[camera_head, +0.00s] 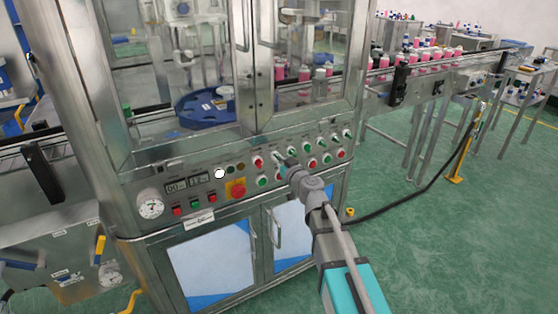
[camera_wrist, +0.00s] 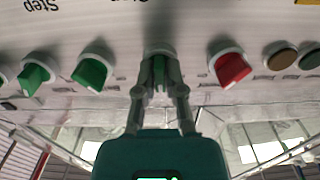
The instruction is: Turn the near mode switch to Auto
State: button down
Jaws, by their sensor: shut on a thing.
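The near mode switch that my gripper is on is a green knob with a pale collar (camera_wrist: 159,68), at the top middle of the wrist view. My gripper (camera_wrist: 159,88) has its two fingers closed on both sides of this knob. The fingers cover part of the knob, so its exact angle is hard to tell. In the head view, my gripper (camera_head: 284,162) reaches the control panel (camera_head: 210,202) from the lower right. The switch is mostly hidden behind it there.
A red knob (camera_wrist: 231,67) is right of my gripper and a green knob (camera_wrist: 91,73) left of it, in the wrist view. The panel also carries a red emergency stop (camera_head: 238,188) and a gauge (camera_head: 150,206). Cabinet handles (camera_head: 276,233) stand out below. Green floor is open at right.

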jog(key=m, duration=0.6)
jog(key=shift+w+d, duration=0.1)
jog(key=shift+w, duration=0.05)
dwell(0.4)
jog(key=c, duration=0.8)
grip_release()
jog(key=shift+o, duration=0.3)
jog(key=v, duration=1.2)
